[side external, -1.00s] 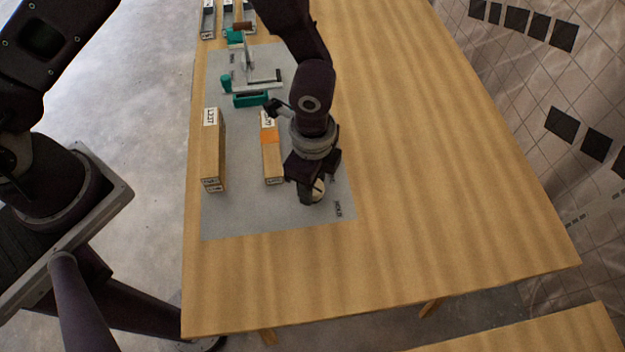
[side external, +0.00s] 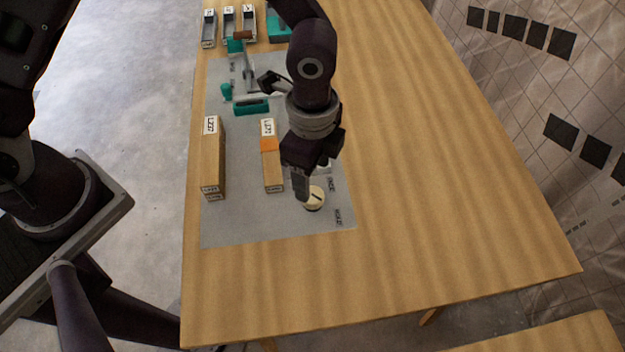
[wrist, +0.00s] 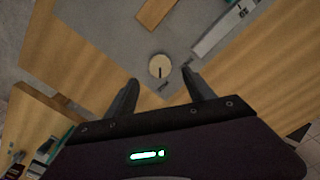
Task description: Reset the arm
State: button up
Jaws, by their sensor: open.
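My gripper (side external: 305,182) hangs over the grey mat, close to a round cream knob (side external: 313,198) with a dark line on its top. In the wrist view my gripper (wrist: 160,85) has its two fingers spread wide apart and nothing between them. The knob (wrist: 160,67) shows beyond the fingertips, apart from them, resting on the mat. My wrist hides part of the mat behind the knob in the side view.
The grey mat (side external: 240,225) lies on a wooden table (side external: 440,200). Two wooden blocks with white labels stand on it, a taller left one (side external: 213,160) and one with an orange band (side external: 270,160). Teal fixtures (side external: 250,106) and grey trays (side external: 228,25) are farther back. The table's right side is clear.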

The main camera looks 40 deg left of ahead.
jog(key=shift+r, duration=0.1)
jog(key=a+r+n+t, duration=0.2)
jog(key=a+r+n, duration=0.4)
jog(key=a+r, duration=0.7)
jog(key=s+a+r+n+t, duration=0.1)
jog(key=s+a+r+n, duration=0.2)
jog(key=s+r+n, duration=0.2)
jog(key=s+a+r+n+t, duration=0.2)
jog(key=s+r+n, duration=0.3)
jog(key=s, duration=0.5)
jog(key=shift+a+r+t, duration=0.3)
jog(key=shift+a+r, duration=0.25)
jog(key=shift+a, duration=0.3)
